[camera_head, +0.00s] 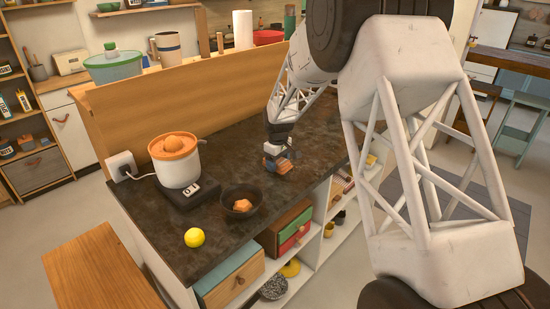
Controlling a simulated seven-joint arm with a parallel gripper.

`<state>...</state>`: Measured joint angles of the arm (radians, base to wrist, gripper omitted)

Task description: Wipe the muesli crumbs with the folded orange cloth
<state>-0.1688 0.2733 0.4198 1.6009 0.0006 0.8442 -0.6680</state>
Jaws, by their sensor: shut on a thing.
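My gripper (277,155) is low over the dark countertop (225,160), right of the white pot. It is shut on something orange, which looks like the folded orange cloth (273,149). The jaws hide part of the cloth, and I cannot tell whether it touches the counter. A small brownish patch (284,167) shows just below the jaws; it is too small to tell whether it is muesli crumbs or part of the cloth.
A white pot with an orange lid (176,160) stands on a dark base at the counter's left. A dark bowl (229,211) with an orange piece and a yellow ball (194,237) are near the front edge. A wooden panel (190,92) runs along the back.

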